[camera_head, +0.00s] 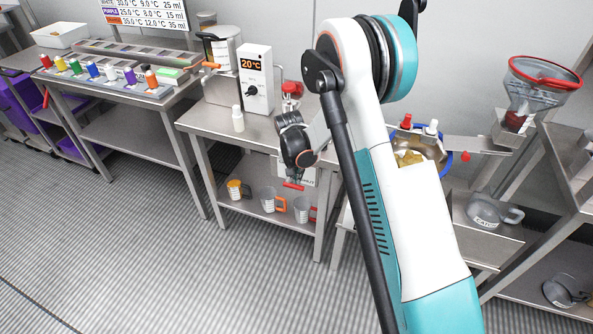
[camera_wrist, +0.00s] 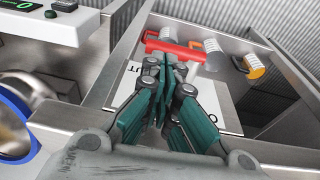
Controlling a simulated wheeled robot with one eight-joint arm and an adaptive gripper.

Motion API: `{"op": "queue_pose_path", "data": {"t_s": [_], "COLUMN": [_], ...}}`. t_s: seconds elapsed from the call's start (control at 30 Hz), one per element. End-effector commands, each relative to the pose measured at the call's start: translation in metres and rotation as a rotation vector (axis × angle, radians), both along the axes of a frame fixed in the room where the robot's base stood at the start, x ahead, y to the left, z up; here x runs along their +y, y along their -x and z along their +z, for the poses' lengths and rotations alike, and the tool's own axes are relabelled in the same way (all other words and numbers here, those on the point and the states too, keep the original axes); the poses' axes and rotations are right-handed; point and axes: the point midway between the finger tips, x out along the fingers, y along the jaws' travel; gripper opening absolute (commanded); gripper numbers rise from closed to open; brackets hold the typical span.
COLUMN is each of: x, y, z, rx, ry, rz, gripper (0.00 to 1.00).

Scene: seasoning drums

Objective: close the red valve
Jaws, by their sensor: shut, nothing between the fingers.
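The red valve's lever (camera_head: 293,186) shows as a short red bar at the front edge of the steel table. In the wrist view the red lever (camera_wrist: 178,49) lies across the far end of my fingers. My gripper (camera_head: 296,173) points downward at the table front, close to the lever. In the wrist view my gripper (camera_wrist: 167,72) is shut and empty, its tips close to the lever; I cannot tell whether they touch it. The valve body is mostly hidden by the fingers.
A lettered white plate (camera_wrist: 215,95) is beside the fingers. Cups with yellow (camera_head: 235,190), orange (camera_head: 269,200) and red (camera_head: 302,209) handles stand on the lower shelf. A white control box (camera_head: 256,78) and a white bottle (camera_head: 238,119) stand on the tabletop. The floor in front is clear.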

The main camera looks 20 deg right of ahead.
Motion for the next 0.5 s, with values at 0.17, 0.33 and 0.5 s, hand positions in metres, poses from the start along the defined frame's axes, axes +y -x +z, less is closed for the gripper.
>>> {"op": "queue_pose_path", "data": {"t_s": [0.17, 0.33, 0.5], "x": [-0.003, -0.003, -0.003], "y": [-0.003, -0.003, -0.003], "z": [-0.019, -0.022, -0.022], "rx": [0.000, 0.000, 0.000], "ry": [0.000, 0.000, 0.000], "rz": [0.000, 0.000, 0.000], "gripper": [0.00, 0.00, 0.00]}}
